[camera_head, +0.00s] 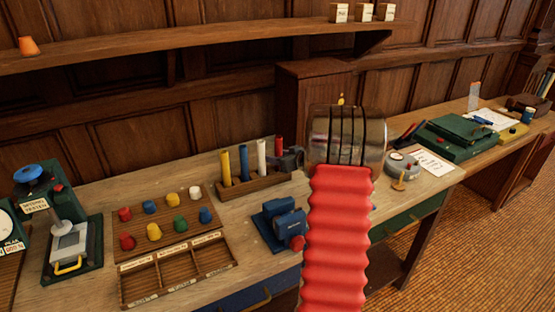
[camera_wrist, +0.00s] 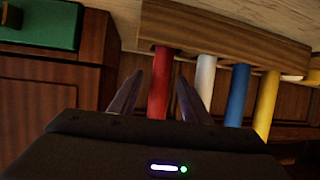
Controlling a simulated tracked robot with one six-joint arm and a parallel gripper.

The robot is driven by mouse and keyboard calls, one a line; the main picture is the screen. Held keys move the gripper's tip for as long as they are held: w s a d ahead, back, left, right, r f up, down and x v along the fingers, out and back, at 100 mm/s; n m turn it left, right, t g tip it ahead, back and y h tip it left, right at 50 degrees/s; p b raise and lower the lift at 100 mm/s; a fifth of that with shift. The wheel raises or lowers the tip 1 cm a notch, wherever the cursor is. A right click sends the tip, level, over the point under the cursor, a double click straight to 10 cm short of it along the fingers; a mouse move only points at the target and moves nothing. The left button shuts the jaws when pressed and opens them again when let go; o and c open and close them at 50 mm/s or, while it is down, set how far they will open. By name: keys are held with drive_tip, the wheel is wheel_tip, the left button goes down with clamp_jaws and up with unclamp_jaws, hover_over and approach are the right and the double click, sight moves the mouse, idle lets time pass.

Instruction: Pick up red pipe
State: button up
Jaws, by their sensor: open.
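The red pipe (camera_head: 279,147) stands upright at the right end of a wooden rack (camera_head: 240,188), in a row with a yellow pipe (camera_head: 226,168), a blue pipe (camera_head: 244,162) and a white pipe (camera_head: 261,157). My gripper (camera_head: 291,159) is at the red pipe and hides its lower part in the head view. In the wrist view the red pipe (camera_wrist: 158,92) lies between the two open fingers of my gripper (camera_wrist: 160,78). The white pipe (camera_wrist: 206,78) is just outside the right finger. I cannot tell whether the fingers touch the red pipe.
A blue device with a red knob (camera_head: 283,225) stands in front of the rack. A board of coloured knobs (camera_head: 165,222) and a compartment tray (camera_head: 178,272) lie to the left. A wooden cabinet (camera_head: 300,95) stands behind my gripper. A green case (camera_head: 455,140) is at right.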

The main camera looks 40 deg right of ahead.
drive_tip(key=shift+c, duration=0.2)
clamp_jaws()
idle(0.6)
